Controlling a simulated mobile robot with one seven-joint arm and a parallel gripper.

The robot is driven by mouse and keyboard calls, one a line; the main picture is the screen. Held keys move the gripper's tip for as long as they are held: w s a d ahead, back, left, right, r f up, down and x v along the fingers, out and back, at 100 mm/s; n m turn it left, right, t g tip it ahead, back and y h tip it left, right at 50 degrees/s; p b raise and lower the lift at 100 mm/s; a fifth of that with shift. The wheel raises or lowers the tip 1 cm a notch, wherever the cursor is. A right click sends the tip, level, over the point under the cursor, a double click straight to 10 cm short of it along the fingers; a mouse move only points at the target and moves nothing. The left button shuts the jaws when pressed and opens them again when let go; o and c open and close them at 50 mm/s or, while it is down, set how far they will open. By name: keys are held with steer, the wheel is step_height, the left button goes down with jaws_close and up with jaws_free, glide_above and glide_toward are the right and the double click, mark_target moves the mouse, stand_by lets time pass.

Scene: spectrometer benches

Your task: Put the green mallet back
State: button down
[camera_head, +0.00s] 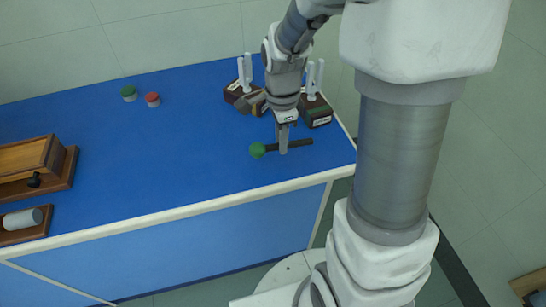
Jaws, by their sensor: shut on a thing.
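The green mallet (258,150) has a round green head at the left and a dark handle stretching to the right. It is at the right part of the blue bench, near the front edge. My gripper (283,150) points down and is shut on the handle close to the head. I cannot tell whether the mallet touches the bench top. Behind my gripper stand dark blocks with white upright prongs, one at the left (236,93) and one at the right (317,112). My arm hides part of the space between them.
The blue bench (170,150) is clear in the middle. At the left are a wooden box (28,157) and a grey cylinder (22,219) on a wooden base.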

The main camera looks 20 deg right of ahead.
mark_target(273, 149)
steer(key=shift+a+f, duration=0.6)
steer(key=shift+a, duration=0.35)
steer(key=shift+a+f, duration=0.1)
steer(key=shift+f, duration=0.1)
steer(key=shift+f+b, duration=0.5)
steer(key=shift+f, duration=1.3)
steer(key=shift+f, duration=0.1)
steer(key=shift+f, duration=0.15)
steer(key=c, duration=0.8)
jaws_free()
steer(key=shift+c, duration=0.2)
